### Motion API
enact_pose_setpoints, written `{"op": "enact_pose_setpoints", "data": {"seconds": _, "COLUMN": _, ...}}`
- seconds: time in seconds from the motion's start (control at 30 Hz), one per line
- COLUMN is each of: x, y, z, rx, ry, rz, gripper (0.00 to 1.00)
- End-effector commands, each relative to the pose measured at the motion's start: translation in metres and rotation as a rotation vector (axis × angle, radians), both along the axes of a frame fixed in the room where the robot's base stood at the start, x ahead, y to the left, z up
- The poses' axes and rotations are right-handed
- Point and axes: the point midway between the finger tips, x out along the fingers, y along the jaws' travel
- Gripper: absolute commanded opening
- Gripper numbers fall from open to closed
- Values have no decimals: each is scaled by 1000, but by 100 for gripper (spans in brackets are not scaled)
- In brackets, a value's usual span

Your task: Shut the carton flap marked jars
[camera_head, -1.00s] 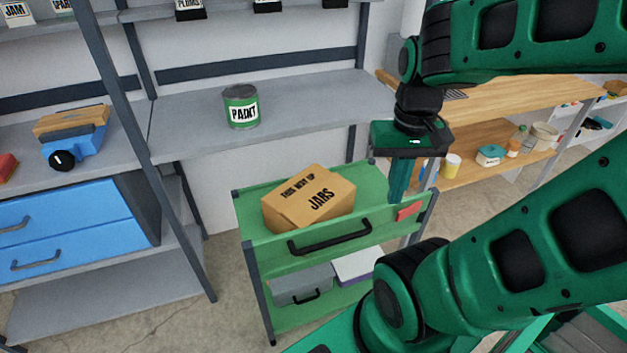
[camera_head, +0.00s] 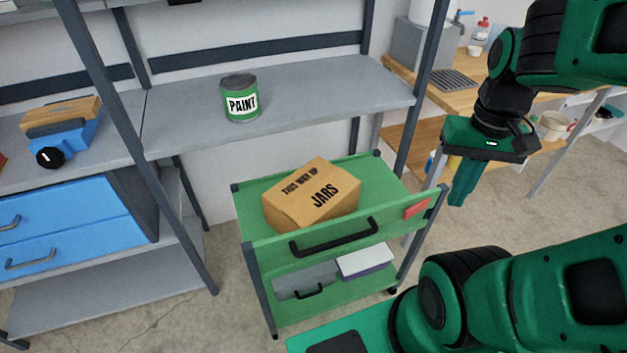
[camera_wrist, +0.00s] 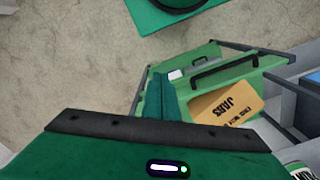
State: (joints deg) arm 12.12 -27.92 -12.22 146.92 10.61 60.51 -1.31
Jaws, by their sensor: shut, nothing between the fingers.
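The tan carton (camera_head: 322,195) marked JARS sits on the top of a green cart (camera_head: 397,197). THIS WAY UP is printed on its upper face. That face appears to lie flat, with no raised flap visible from here. The carton also shows in the wrist view (camera_wrist: 226,103), upside down, to the right of my fingers. My gripper (camera_head: 460,195) is shut and empty, pointing down in the air to the right of the cart and apart from the carton. Its closed fingers show in the wrist view (camera_wrist: 160,98).
A black handle (camera_head: 333,238) runs along the cart's front, with a red item (camera_head: 416,209) beside it. A grey shelf with a paint can (camera_head: 240,98) stands behind. Floor is clear left of the cart.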

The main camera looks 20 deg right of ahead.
Motion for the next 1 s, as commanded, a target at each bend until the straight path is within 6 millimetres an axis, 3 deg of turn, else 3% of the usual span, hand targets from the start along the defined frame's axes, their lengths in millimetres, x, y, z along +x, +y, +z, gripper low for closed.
{"op": "enact_pose_setpoints", "data": {"seconds": 0.07, "x": 2, "y": 0, "z": 4, "rx": -4, "ry": -15, "rz": 46, "gripper": 0}}
{"op": "enact_pose_setpoints", "data": {"seconds": 0.17, "x": 23, "y": -4, "z": 5, "rx": -13, "ry": -17, "rz": 202, "gripper": 0}}
{"op": "enact_pose_setpoints", "data": {"seconds": 0.37, "x": 96, "y": 13, "z": 4, "rx": -34, "ry": -27, "rz": 764, "gripper": 0}}
{"op": "enact_pose_setpoints", "data": {"seconds": 0.57, "x": 173, "y": 50, "z": -9, "rx": -47, "ry": -41, "rz": 1388, "gripper": 0}}
{"op": "enact_pose_setpoints", "data": {"seconds": 0.7, "x": 222, "y": 86, "z": -24, "rx": -54, "ry": -57, "rz": 1816, "gripper": 0}}
{"op": "enact_pose_setpoints", "data": {"seconds": 0.83, "x": 258, "y": 120, "z": -39, "rx": -60, "ry": -78, "rz": 2158, "gripper": 0}}
{"op": "enact_pose_setpoints", "data": {"seconds": 1.0, "x": 284, "y": 154, "z": -53, "rx": -68, "ry": -102, "rz": 2454, "gripper": 0}}
